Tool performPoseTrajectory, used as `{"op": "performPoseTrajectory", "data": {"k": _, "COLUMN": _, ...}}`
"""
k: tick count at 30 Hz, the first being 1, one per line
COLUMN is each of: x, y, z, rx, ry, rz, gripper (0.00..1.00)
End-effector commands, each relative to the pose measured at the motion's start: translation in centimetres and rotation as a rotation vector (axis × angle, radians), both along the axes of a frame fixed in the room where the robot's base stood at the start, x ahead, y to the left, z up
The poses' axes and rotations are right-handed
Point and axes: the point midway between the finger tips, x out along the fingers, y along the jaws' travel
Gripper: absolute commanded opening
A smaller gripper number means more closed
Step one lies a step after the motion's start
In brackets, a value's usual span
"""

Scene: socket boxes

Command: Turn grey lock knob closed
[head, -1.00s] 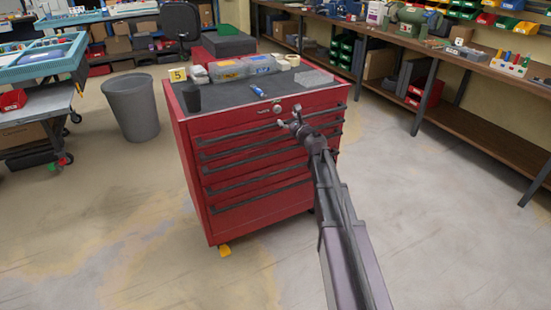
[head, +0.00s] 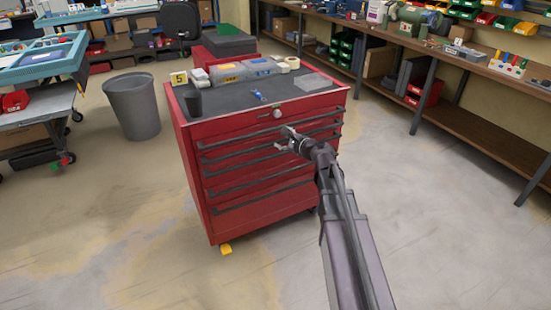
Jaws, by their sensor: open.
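The grey lock knob (head: 277,114) is a small round piece on the top front panel of the red tool cabinet (head: 235,130). It shows clear of my gripper. My gripper (head: 281,140) is open, in front of the upper drawers, below and slightly right of the knob in the picture. Its fingers are apart with nothing seen between them. I cannot tell how far it is from the cabinet front, or which way the knob is turned.
On the cabinet top are a dark cup (head: 193,102), a yellow number sign (head: 179,78), clear cases (head: 228,73) and a small blue item (head: 258,95). A grey bin (head: 133,106) stands to the left. A long workbench (head: 450,57) runs along the right. The floor in front is clear.

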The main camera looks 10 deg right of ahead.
Motion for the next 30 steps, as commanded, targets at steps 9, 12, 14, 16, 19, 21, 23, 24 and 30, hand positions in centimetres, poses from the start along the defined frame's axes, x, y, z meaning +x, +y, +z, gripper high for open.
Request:
{"op": "performPoseTrajectory", "data": {"k": 9, "x": -3.4, "y": 2.6, "z": 0.5, "rx": -0.291, "ry": -0.011, "rz": 0.173, "gripper": 0.79}}
{"op": "performPoseTrajectory", "data": {"k": 12, "x": -4.4, "y": 3.2, "z": 0.4, "rx": -0.378, "ry": -0.014, "rz": 0.230, "gripper": 0.79}}
{"op": "performPoseTrajectory", "data": {"k": 14, "x": -5.1, "y": 3.5, "z": 0.3, "rx": -0.430, "ry": -0.014, "rz": 0.264, "gripper": 0.79}}
{"op": "performPoseTrajectory", "data": {"k": 16, "x": -5.9, "y": 3.8, "z": 0.3, "rx": -0.491, "ry": -0.015, "rz": 0.305, "gripper": 0.79}}
{"op": "performPoseTrajectory", "data": {"k": 19, "x": -7.0, "y": 4.1, "z": 0.2, "rx": -0.573, "ry": -0.016, "rz": 0.364, "gripper": 0.79}}
{"op": "performPoseTrajectory", "data": {"k": 21, "x": -7.8, "y": 4.3, "z": 0.1, "rx": -0.631, "ry": -0.015, "rz": 0.407, "gripper": 0.79}}
{"op": "performPoseTrajectory", "data": {"k": 23, "x": -8.5, "y": 4.5, "z": 0.1, "rx": -0.680, "ry": -0.015, "rz": 0.445, "gripper": 0.79}}
{"op": "performPoseTrajectory", "data": {"k": 24, "x": -9.0, "y": 4.6, "z": 0.1, "rx": -0.712, "ry": -0.015, "rz": 0.470, "gripper": 0.79}}
{"op": "performPoseTrajectory", "data": {"k": 30, "x": -11.2, "y": 4.7, "z": -0.1, "rx": -0.857, "ry": -0.008, "rz": 0.590, "gripper": 0.79}}
